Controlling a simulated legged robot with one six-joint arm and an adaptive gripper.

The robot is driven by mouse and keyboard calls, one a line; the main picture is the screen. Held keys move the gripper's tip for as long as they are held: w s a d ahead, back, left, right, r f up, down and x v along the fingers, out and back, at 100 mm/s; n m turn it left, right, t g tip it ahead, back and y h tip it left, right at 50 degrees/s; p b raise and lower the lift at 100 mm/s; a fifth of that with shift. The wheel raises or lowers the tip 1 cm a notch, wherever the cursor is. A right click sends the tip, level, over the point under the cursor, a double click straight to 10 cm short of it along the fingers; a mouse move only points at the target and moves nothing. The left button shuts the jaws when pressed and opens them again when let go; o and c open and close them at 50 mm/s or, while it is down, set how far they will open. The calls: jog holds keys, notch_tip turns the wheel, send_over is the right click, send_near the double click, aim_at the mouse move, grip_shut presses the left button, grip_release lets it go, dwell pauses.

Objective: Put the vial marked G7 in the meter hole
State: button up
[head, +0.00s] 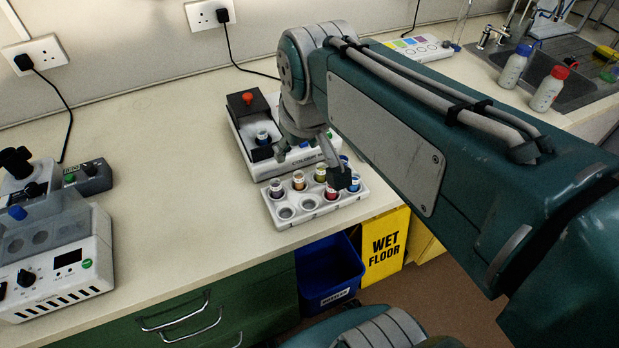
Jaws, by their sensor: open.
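A white rack (275,219) near the bench's front edge holds several small vials with coloured contents, among them an orange one (298,181), a green one (320,173) and a red one (331,192). The vial labels are too small to read, so I cannot tell which is G7. The white meter (242,142), lettered "COLOR...", stands behind the rack. My gripper (311,166) is open above the rack and meter front, hiding part of both.
A grey device with holes (62,262) stands at the left. Bottles with blue (513,66) and red (549,89) caps stand by the sink at right. A blue bin (328,270) and a yellow wet-floor sign (385,247) are below the bench edge. The bench left of the rack is clear.

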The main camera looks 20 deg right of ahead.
jog(key=s+f+m+t, duration=0.1)
jog(key=s+f, duration=0.3)
jog(key=s, duration=0.3)
dwell(0.8)
